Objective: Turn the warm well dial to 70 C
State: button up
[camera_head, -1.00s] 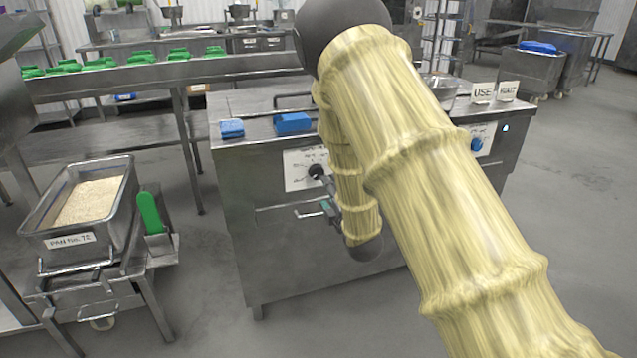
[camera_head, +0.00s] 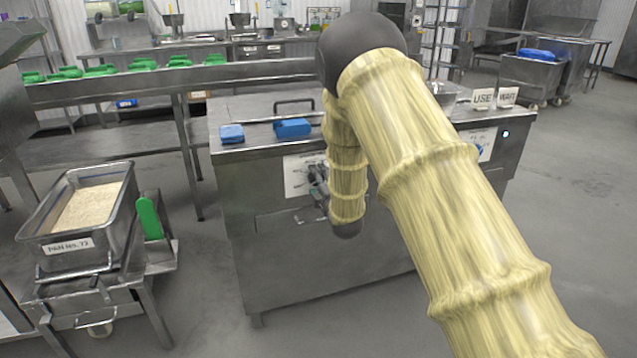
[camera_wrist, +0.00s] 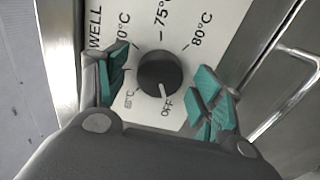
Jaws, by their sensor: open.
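The warm well dial (camera_wrist: 158,72) is a round black knob on a white panel (camera_wrist: 185,25) in the wrist view. Its white mark points at OFF. The scale around it reads 75°C and 80°C, and a label partly hidden by the left finger ends in "0°C". My gripper (camera_wrist: 165,76) is open, with one teal-padded finger on each side of the knob. Gaps show between the pads and the knob. In the head view my gripper (camera_head: 318,184) is at the white panel (camera_head: 295,176) on the cabinet front, and it mostly hides the dial there.
The steel cabinet (camera_head: 290,270) carries blue objects (camera_head: 292,128) and a raised handle on top. A second panel and the USE and WAIT signs (camera_head: 482,98) are at its right. A rice pan (camera_head: 60,245) stands at left. A bar handle (camera_wrist: 285,112) is beside the panel.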

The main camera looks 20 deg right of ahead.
jog(key=c, duration=1.1)
jog(key=shift+o, duration=0.2)
